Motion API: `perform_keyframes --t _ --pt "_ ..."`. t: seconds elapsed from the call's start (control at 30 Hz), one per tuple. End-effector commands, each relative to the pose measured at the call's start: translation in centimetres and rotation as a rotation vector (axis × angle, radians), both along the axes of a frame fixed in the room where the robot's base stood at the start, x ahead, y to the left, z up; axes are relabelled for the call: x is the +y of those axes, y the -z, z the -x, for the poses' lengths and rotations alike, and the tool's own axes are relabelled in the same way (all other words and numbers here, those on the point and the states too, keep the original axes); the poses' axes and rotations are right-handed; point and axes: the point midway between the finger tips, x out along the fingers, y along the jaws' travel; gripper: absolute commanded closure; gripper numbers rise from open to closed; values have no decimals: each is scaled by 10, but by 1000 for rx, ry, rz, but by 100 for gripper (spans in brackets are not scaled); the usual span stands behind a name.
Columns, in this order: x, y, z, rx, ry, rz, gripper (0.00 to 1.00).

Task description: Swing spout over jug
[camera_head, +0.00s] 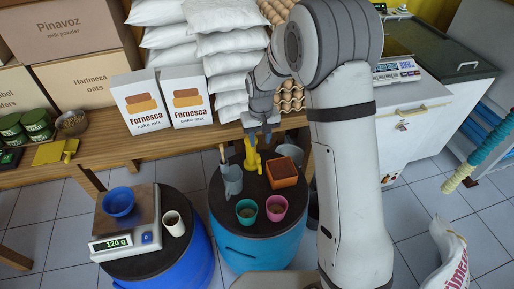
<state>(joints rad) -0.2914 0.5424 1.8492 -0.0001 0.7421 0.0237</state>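A yellow spout (252,158) stands upright on the dark top of a blue drum, towards its back. A grey-blue jug (232,182) stands just left of the spout, with a thin upright part rising from its rim. My gripper (260,138) points down from above, over the top of the spout. Its fingers overlap the spout's upper end in this view, so I cannot tell whether they touch it or how far apart they are. The inside of the jug is mostly hidden.
The drum (221,240) also carries a terracotta square pot (281,173), a green cup (246,212), a pink cup (276,208) and a grey pot (290,151). A second drum at left holds a scale (128,236), a blue bowl (118,202) and a white mug (174,223). A wooden bench (150,143) runs behind.

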Motion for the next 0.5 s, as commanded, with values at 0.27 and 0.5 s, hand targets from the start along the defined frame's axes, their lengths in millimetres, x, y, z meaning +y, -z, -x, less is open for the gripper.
perform_keyframes --t 0.27,0.5 --pt "7 28 -4 12 -10 3 64" --pt "7 66 -3 13 -10 4 64"
